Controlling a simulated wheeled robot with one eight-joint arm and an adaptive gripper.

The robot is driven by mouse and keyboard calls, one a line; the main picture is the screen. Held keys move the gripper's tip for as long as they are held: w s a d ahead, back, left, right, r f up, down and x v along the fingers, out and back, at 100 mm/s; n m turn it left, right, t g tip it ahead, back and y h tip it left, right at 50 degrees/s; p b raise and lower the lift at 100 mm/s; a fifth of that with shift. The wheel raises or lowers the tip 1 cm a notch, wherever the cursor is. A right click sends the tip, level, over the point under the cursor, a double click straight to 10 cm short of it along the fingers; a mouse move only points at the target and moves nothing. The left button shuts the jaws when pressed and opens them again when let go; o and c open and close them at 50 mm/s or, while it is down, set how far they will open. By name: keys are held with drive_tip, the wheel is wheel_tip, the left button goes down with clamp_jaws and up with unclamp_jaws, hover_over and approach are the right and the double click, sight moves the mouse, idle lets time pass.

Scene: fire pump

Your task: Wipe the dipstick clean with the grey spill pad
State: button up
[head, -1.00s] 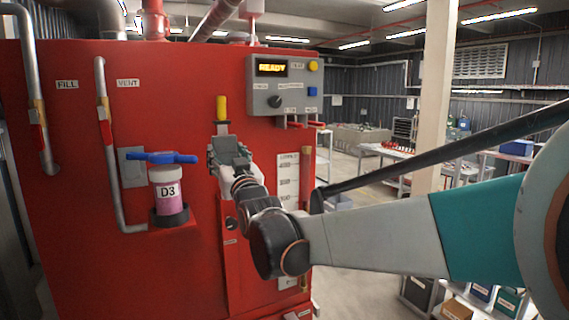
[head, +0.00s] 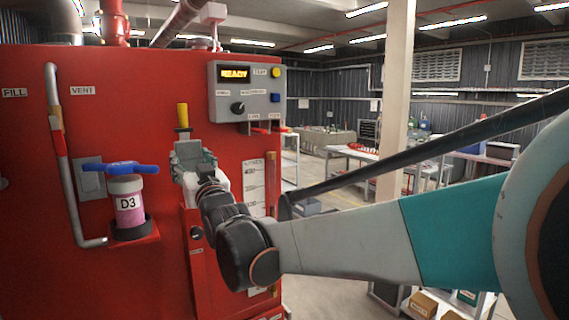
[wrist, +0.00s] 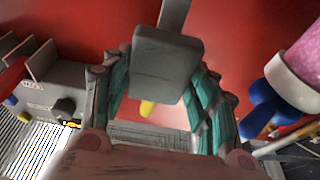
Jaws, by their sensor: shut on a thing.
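The dipstick's yellow handle (head: 183,115) stands upright just above my gripper (head: 190,158), in front of the red pump housing. My gripper is shut around the part below the handle. In the wrist view, a grey block (wrist: 165,65) with a narrow grey strip lies between my teal-lined fingers (wrist: 163,95), and the yellow handle (wrist: 147,108) shows partly behind it. The dipstick's lower end is hidden.
The red housing (head: 90,270) fills the left side. A bottle marked D3 (head: 129,205) with a blue T-handle stands on a ledge left of my gripper. A grey control panel (head: 247,90) reads READY. Open floor and shelves lie to the right.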

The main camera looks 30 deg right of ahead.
drive_tip(key=shift+s, duration=0.1)
drive_tip(key=shift+s+p, duration=0.6)
drive_tip(key=shift+s, duration=2.4)
drive_tip(key=s+p, duration=0.1)
drive_tip(key=s, duration=0.2)
